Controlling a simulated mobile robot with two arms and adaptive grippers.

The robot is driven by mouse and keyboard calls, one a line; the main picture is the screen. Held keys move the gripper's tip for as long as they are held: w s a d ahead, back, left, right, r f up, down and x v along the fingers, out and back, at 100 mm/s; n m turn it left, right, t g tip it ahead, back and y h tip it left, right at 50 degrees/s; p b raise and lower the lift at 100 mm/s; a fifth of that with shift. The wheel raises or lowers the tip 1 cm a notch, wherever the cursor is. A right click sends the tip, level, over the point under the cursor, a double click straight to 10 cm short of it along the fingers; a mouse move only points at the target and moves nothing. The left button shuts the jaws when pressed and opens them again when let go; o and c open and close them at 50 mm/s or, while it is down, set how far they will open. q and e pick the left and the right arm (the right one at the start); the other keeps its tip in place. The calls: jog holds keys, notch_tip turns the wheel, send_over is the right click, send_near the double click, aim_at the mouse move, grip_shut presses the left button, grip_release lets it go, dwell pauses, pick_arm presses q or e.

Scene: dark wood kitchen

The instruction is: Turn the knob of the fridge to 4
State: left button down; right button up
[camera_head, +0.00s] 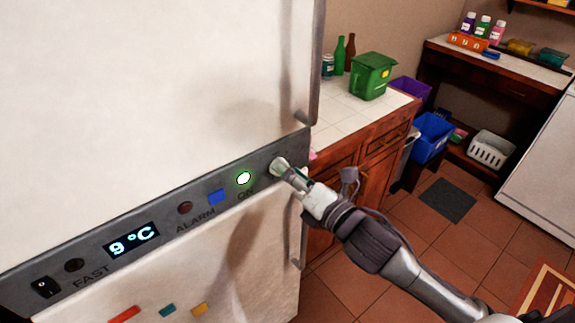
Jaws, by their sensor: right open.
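The white fridge (150,80) fills the left side, with a dark control panel (100,262) running across it. The panel's display (131,239) reads 9 °C. A pale, round knob (277,165) is at the panel's right end, partly covered by my right gripper (284,172). My right gripper is open, with its fingertips at the knob; I cannot tell whether they touch it. The knob's markings and setting are hidden or too small to read. My left gripper is out of view.
Fridge handles (297,232) stick out near my arm. A counter with a green bin (371,76) stands behind. Tiled floor (425,260) is open at right.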

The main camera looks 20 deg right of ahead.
jog(key=shift+w+a, duration=0.2)
jog(key=shift+w, duration=0.3)
jog(key=c, duration=1.1)
